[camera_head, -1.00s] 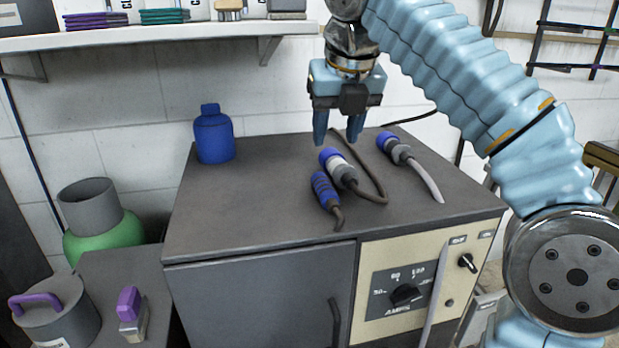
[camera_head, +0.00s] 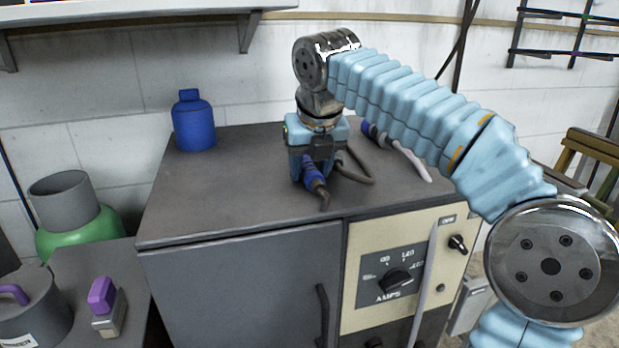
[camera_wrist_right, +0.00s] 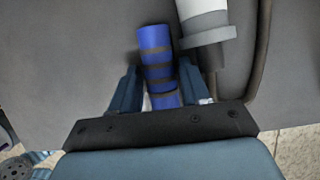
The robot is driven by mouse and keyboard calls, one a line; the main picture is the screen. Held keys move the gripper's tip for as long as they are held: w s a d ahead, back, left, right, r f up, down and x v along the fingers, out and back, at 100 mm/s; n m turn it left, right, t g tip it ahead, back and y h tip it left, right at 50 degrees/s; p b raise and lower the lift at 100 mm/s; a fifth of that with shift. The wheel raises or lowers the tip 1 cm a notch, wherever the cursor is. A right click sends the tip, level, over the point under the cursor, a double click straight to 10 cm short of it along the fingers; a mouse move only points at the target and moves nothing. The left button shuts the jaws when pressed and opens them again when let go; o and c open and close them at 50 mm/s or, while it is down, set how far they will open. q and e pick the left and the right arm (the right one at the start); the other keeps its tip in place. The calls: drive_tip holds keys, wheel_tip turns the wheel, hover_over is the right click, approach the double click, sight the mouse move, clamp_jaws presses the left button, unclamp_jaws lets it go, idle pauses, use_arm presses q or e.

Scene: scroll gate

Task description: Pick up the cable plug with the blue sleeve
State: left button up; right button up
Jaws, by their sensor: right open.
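The cable plug with the blue sleeve (camera_head: 312,174) lies on top of the dark grey cabinet, its dark cable toward the front edge. In the right wrist view its blue sleeve with dark bands (camera_wrist_right: 156,55) lies between the two fingers. My right gripper (camera_head: 308,168) points down over it, open, with a finger on each side (camera_wrist_right: 158,72). The right finger is close to the neighbouring plug with a white and grey body (camera_wrist_right: 205,22). In the head view the gripper hides most of that plug. My left gripper is not in view.
Another blue-ended plug (camera_head: 370,130) lies farther right on the cabinet top (camera_head: 225,195), partly behind my arm. A blue bottle (camera_head: 194,122) stands at the back left. A shelf (camera_head: 130,16) runs above on the wall.

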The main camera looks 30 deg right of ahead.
clamp_jaws()
idle(0.4)
